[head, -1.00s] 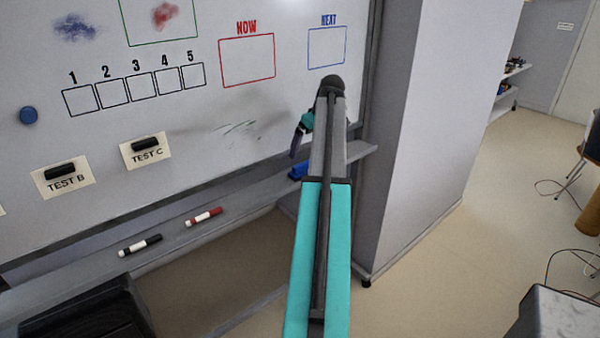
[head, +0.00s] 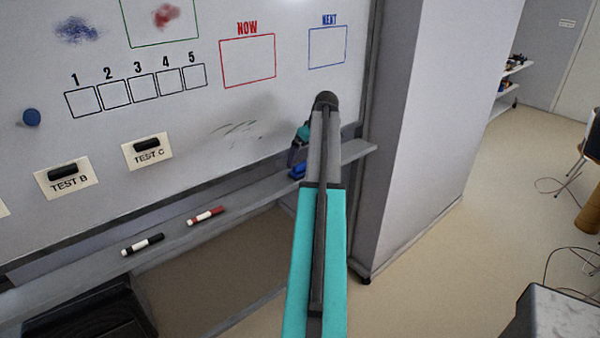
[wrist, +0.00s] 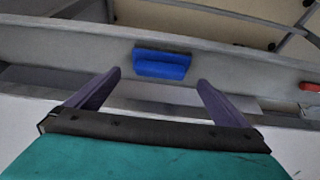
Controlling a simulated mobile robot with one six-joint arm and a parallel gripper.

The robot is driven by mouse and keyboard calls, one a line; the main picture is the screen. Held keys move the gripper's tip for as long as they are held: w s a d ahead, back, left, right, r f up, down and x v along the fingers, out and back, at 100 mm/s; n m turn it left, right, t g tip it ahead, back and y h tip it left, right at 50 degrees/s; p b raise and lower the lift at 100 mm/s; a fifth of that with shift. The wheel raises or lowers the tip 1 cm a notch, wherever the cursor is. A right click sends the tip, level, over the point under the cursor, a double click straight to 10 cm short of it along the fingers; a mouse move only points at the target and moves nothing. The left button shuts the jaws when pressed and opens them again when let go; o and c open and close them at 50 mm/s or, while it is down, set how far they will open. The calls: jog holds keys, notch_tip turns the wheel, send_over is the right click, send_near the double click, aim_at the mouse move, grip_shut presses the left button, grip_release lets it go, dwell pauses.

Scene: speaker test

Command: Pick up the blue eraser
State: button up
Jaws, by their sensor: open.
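The blue eraser (head: 297,171) lies on the ledge under the whiteboard, near its right end, partly hidden by my arm in the head view. In the head view my gripper (head: 293,157) is just above the eraser, close to the board, and mostly hidden behind my arm.
The ledge (head: 252,191) also holds a red marker (head: 206,216) and a black marker (head: 143,244) to the left. The whiteboard (head: 290,95) rises behind it. A grey pillar (head: 425,130) stands right of the board. A dark box (head: 90,312) sits below the ledge.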

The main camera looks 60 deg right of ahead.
aim_at(302, 162)
jog(key=shift+w+f, duration=0.1)
jog(key=shift+f, duration=0.05)
jog(key=shift+p+x, duration=1)
jog(key=shift+x, duration=1.4)
jog(key=c, duration=0.9)
